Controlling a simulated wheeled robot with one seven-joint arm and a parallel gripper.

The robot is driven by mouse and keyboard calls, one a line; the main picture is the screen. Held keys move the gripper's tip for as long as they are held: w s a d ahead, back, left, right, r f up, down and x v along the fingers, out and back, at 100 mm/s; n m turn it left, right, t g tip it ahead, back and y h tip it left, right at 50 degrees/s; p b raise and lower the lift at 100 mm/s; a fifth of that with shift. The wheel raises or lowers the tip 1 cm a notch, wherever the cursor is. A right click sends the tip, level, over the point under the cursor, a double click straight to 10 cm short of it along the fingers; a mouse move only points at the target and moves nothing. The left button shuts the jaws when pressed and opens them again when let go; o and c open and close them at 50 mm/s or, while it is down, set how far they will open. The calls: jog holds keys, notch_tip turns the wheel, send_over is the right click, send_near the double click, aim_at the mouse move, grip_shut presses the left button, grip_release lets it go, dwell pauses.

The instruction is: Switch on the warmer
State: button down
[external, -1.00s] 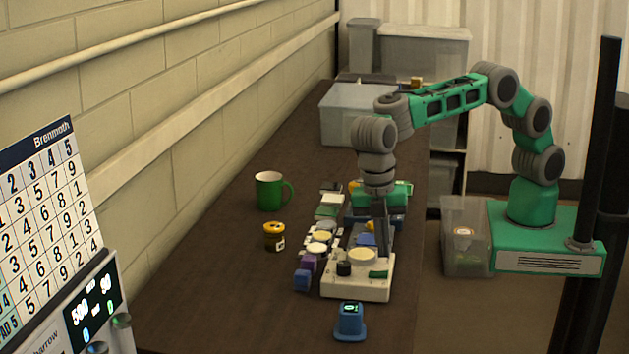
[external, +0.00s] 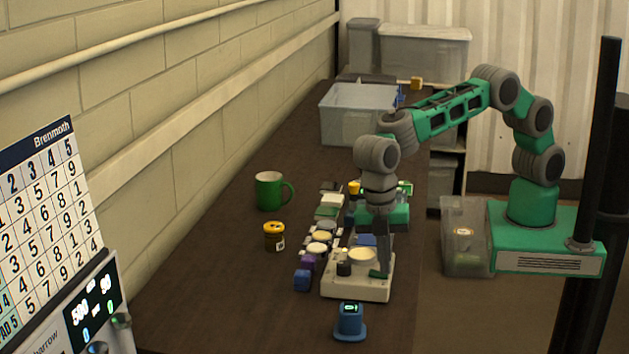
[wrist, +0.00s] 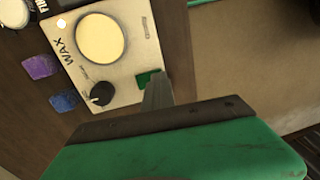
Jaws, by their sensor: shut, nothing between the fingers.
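The warmer (external: 352,289) is a cream box marked WAX, near the front of the dark table; it also shows in the wrist view (wrist: 138,45). It has a round pale wax pan (wrist: 99,38), a black knob (wrist: 102,93) and a green switch (wrist: 146,78) at one corner. In the external view the switch (external: 378,275) is at the front right corner. My gripper (external: 382,268) points down, shut and empty, with its tips at the switch. In the wrist view my gripper (wrist: 157,90) partly covers the switch. I cannot tell whether it touches or how the switch is set.
A blue device with a lit display (external: 350,320) stands in front of the warmer. Purple (external: 308,262) and blue (external: 303,280) blocks lie to its left. A yellow-lidded jar (external: 274,236) and green mug (external: 270,191) stand farther left. Small items crowd behind the warmer.

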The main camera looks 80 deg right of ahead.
aim_at(370, 271)
jog(key=shift+w, duration=0.2)
jog(key=shift+w+r+p, duration=0.1)
jog(key=shift+w+p, duration=0.35)
jog(key=shift+w, duration=0.15)
jog(key=shift+r, duration=0.1)
notch_tip(370, 271, up, 14)
jog(key=w+p, duration=0.1)
jog(key=p, duration=0.5)
jog(key=shift+w+p, duration=0.3)
jog(key=shift+p, duration=0.1)
